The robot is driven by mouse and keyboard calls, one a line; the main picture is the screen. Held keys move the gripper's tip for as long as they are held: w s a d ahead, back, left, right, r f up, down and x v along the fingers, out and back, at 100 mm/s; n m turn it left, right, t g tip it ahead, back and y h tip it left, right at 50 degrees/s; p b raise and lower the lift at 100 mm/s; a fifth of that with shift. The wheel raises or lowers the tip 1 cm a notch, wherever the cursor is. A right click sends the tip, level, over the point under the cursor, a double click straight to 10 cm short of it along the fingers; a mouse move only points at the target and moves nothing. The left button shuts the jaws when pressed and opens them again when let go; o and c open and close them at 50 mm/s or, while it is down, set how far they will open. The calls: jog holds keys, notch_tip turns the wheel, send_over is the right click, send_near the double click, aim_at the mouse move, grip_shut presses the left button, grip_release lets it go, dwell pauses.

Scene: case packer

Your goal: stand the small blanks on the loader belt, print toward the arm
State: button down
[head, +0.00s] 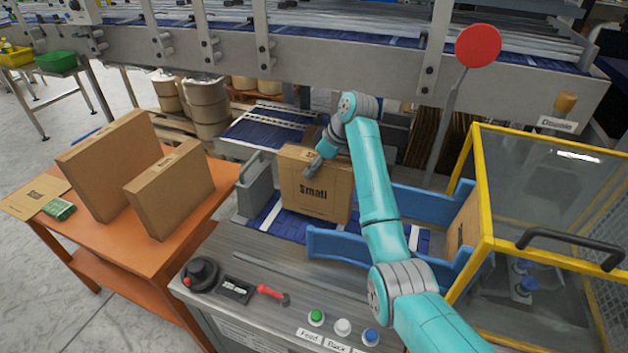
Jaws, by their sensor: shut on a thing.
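A cardboard blank marked "Small" (314,205) stands upright on the blue loader belt (272,222), its print facing toward me. My gripper (316,166) is at the blank's top edge and shut on it; the fingertips are partly hidden by the arm and the board. Two more cardboard blanks stand on the orange table at the left: a larger one (112,165) and a smaller one (172,192) in front of it. Their front faces show no readable print. Another cardboard piece (467,218) stands at the belt's right end by the yellow-framed guard.
The orange table (135,245) also bears a flat sheet marked "Small" (35,197) and a green item (59,209). Blue guide rails (340,246) flank the belt. A control ledge with buttons (342,327) lies in front. A red disc on a post (478,46) rises behind.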

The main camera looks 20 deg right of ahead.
aim_at(334, 161)
jog(key=shift+f, duration=2.35)
jog(key=shift+c, duration=1.6)
grip_release()
jog(key=shift+f, duration=0.1)
jog(key=v, duration=1.1)
jog(key=shift+r, duration=0.25)
jog(key=shift+s+d+r, duration=0.15)
jog(key=shift+r, duration=0.15)
jog(key=shift+s, duration=0.1)
